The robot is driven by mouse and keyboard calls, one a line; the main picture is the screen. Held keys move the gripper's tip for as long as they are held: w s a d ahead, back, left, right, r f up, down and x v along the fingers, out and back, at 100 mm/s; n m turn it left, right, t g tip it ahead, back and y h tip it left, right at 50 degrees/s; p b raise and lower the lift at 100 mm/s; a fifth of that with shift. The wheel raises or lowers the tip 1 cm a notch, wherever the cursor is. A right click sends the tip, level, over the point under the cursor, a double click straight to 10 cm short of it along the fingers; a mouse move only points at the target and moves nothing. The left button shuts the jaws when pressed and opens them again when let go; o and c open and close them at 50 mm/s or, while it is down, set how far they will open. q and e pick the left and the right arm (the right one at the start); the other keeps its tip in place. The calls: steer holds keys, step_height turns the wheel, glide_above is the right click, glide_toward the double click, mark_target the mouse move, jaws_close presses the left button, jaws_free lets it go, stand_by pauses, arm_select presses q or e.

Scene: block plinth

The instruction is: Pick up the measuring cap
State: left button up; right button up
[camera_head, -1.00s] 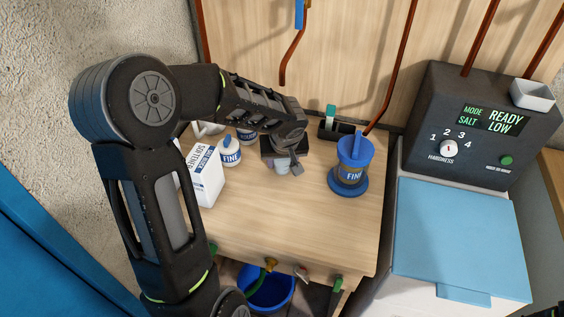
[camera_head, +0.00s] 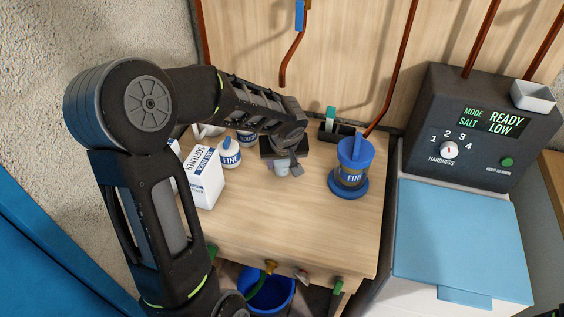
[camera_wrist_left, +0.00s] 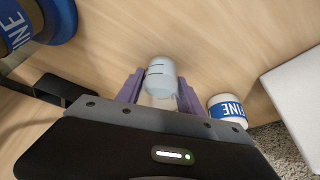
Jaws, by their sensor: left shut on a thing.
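The measuring cap is a small, pale translucent cup with dark lines. In the left wrist view the measuring cap (camera_wrist_left: 161,72) sits between the purple fingers of my left gripper (camera_wrist_left: 153,92). In the head view the cap (camera_head: 282,169) shows just below the dark body of my left gripper (camera_head: 284,166), which points down over the table. The left gripper is shut on the cap. I cannot tell whether the cap touches the table or is slightly above it. My right gripper is not in view.
A white softener carton (camera_head: 203,181) and a white FINE bottle (camera_head: 229,154) stand left of the gripper. A blue-lidded FINE jar (camera_head: 352,168) stands to the right on a blue base. A dark holder (camera_head: 335,130) is behind. The table's front is clear.

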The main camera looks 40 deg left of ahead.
arm_select(q)
steer(key=shift+r, duration=2.8)
steer(key=s+d+b, duration=0.2)
steer(key=s+d, duration=0.1)
steer(key=s, duration=0.6)
steer(key=s+d+b, duration=0.2)
steer(key=s+d, duration=0.1)
steer(key=s, duration=0.6)
steer(key=shift+s+d+r, duration=0.25)
steer(key=shift+s+r, duration=0.05)
steer(key=shift+r, duration=0.1)
steer(key=shift+r, duration=0.1)
